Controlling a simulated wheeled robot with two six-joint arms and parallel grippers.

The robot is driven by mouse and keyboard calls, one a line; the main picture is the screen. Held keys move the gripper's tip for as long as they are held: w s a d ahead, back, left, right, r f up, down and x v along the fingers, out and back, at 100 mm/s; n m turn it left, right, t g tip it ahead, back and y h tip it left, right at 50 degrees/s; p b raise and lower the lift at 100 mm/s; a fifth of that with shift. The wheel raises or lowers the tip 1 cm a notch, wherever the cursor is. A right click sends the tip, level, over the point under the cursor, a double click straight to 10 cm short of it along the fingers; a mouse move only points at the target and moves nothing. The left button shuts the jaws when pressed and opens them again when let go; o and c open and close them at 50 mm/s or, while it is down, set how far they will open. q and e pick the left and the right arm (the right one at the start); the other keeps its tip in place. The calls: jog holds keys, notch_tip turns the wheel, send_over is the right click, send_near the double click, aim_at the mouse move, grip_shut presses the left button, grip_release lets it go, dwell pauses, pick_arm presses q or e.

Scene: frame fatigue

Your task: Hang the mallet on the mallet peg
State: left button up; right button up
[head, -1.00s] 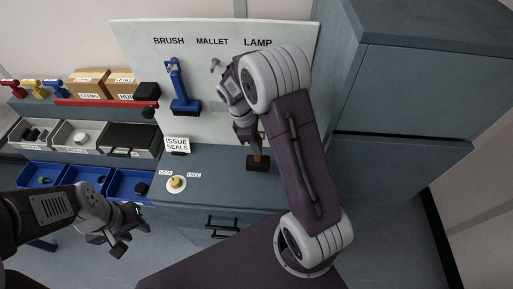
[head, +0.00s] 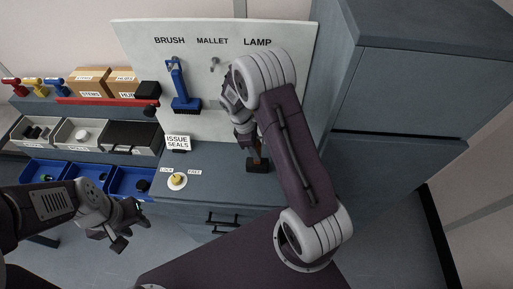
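The mallet (head: 257,165) stands head down on the grey-blue counter, with a dark block head and a brown handle. My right gripper (head: 253,148) is lowered at the top of the handle; the arm covers much of it, and I cannot tell whether the fingers are closed on it. The mallet peg (head: 214,65) is a small grey peg under the MALLET label on the white board, and it is bare. My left gripper (head: 130,228) hangs at the lower left in front of the blue bins, away from the mallet, and looks empty with its fingers apart.
A blue brush (head: 180,88) hangs left of the peg. The ISSUE SEALS sign (head: 177,143) and a yellow knob (head: 177,180) are on the counter left of the mallet. A tall cabinet (head: 400,120) stands at the right. Any lamp place is hidden behind my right arm.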

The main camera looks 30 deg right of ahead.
jog(key=shift+f+b, duration=0.2)
jog(key=shift+b, duration=0.3)
jog(key=b+v, duration=0.1)
jog(key=v, duration=0.8)
jog(key=shift+r, duration=0.3)
